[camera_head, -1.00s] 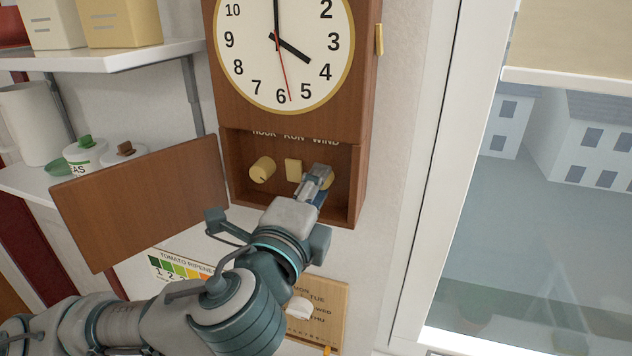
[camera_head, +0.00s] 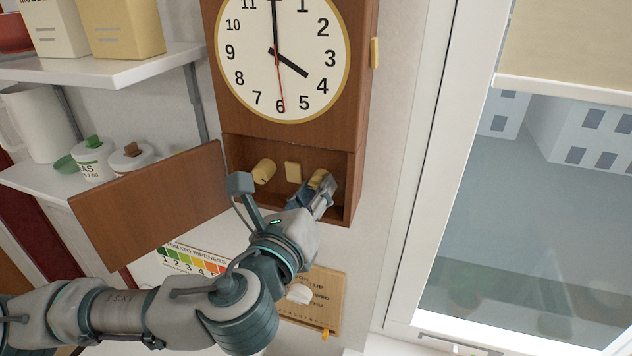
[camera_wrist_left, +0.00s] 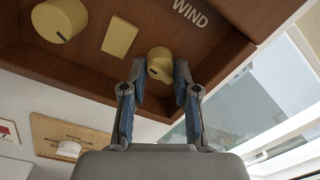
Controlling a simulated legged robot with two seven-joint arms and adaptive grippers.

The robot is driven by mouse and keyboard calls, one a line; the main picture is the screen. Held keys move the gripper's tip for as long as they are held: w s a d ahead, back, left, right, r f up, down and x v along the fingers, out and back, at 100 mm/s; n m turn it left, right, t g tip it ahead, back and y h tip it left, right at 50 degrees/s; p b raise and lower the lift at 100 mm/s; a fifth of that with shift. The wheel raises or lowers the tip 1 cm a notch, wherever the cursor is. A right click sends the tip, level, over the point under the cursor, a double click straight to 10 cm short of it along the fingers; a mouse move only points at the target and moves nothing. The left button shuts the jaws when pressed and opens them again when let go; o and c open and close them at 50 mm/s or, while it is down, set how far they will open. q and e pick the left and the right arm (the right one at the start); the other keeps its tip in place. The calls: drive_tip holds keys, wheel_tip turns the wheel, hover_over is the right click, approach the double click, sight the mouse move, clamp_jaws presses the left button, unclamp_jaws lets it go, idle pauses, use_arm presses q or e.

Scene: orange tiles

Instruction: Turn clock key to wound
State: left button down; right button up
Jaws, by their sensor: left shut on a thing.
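The wall clock (camera_head: 335,118) has a wooden case with an open lower compartment. In it are a brass knob (camera_head: 264,171) at left, a flat brass plate (camera_head: 293,172) in the middle and the brass key knob (camera_head: 317,179) at right. In the left wrist view the key knob (camera_wrist_left: 160,64) sits below the word WIND, its dark mark near its lower part. My left gripper (camera_head: 321,193) is shut on this knob; its fingers (camera_wrist_left: 160,72) lie on either side of it. The fingers partly hide the knob in the head view. My right gripper is not in view.
The compartment's wooden door (camera_head: 150,206) hangs open at the left. A shelf (camera_head: 125,66) with boxes is at upper left, with jars below it. A window (camera_head: 520,230) is at right. A small board (camera_head: 318,300) hangs below the clock.

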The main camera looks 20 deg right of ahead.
use_arm(q)
drive_tip(key=m+p, duration=0.2)
drive_tip(key=m, duration=0.3)
drive_tip(key=shift+f, duration=0.1)
drive_tip(key=shift+p, duration=0.3)
idle(0.4)
drive_tip(key=c, duration=0.9)
unclamp_jaws()
drive_tip(key=shift+w, duration=0.15)
drive_tip(key=shift+a, duration=0.1)
drive_tip(key=v, duration=1.2)
drive_tip(key=shift+w+a, duration=0.15)
drive_tip(key=shift+w, duration=0.05)
